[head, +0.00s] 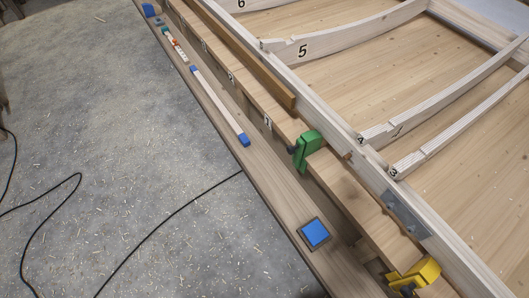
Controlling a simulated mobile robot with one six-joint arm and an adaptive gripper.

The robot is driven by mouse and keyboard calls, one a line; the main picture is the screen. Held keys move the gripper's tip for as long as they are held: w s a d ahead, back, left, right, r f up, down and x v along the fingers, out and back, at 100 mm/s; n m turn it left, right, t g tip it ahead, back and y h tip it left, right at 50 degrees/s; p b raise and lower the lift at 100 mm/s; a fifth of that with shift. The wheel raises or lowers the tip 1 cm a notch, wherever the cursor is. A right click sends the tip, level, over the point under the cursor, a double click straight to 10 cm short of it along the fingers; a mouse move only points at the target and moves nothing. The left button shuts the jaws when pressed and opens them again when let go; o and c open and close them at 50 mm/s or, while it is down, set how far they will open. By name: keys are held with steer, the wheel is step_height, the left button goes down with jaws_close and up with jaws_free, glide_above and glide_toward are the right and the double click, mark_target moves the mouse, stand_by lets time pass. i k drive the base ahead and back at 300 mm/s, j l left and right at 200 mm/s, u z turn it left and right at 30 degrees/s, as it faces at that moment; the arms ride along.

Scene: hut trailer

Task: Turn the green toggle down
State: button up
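The green toggle (307,148) is on the edge of the wooden frame near the middle of the head view. It looks like a curved green lever with a dark pivot on its left side. Its rounded upper part leans right over the timber and its narrower part points downward along the side. I cannot tell its exact setting. My gripper does not show in the head view.
A yellow toggle (417,275) sits at the lower right. A blue square pad (314,234) and a blue-ended strip (219,104) lie on the wooden ledge (270,182). A black cable (165,219) crosses the chip-strewn floor (95,120), which is otherwise open at left.

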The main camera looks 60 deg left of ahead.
mark_target(298, 150)
steer(key=u, duration=2)
